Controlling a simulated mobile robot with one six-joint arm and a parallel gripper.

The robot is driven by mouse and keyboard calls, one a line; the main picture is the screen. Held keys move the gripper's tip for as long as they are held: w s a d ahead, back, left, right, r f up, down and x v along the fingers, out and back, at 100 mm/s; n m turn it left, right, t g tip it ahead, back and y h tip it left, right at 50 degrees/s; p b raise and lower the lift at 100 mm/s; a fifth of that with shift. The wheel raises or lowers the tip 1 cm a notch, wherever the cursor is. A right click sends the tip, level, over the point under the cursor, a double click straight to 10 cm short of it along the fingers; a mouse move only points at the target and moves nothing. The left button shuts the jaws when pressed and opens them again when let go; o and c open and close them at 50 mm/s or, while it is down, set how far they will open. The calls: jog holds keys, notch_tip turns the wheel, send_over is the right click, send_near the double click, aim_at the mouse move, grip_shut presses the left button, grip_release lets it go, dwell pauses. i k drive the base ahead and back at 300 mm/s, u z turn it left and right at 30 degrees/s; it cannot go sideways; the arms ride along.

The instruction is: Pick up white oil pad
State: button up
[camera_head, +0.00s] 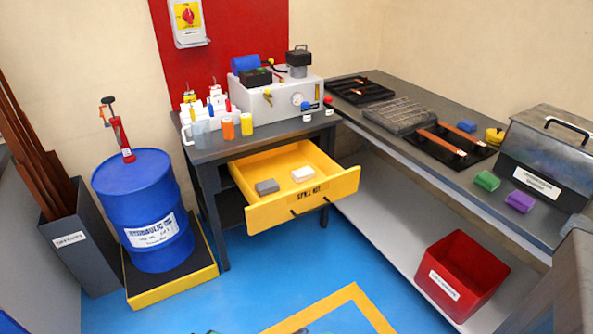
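The white oil pad (303,174) lies in the open yellow drawer (262,215), toward its right side. It is a small pale block, lying flat. A grey pad (267,186) of similar size lies to its left in the same drawer, apart from it. The drawer is pulled out from under the dark table (215,152), and its front bears a label and dark handles. My gripper cannot be made out in this view. Only small dark bits show at the bottom edge, too little to identify.
A blue drum (140,195) stands on a yellow-edged pallet at left. A long bench (455,172) with trays, colored blocks and a metal box runs along the right. A red bin (462,275) sits on its lower shelf. The blue floor before the drawer is clear.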

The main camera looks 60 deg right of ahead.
aim_at(303, 174)
jog(key=z, duration=0.3)
jog(key=i, duration=1.15)
jog(key=z, duration=0.5)
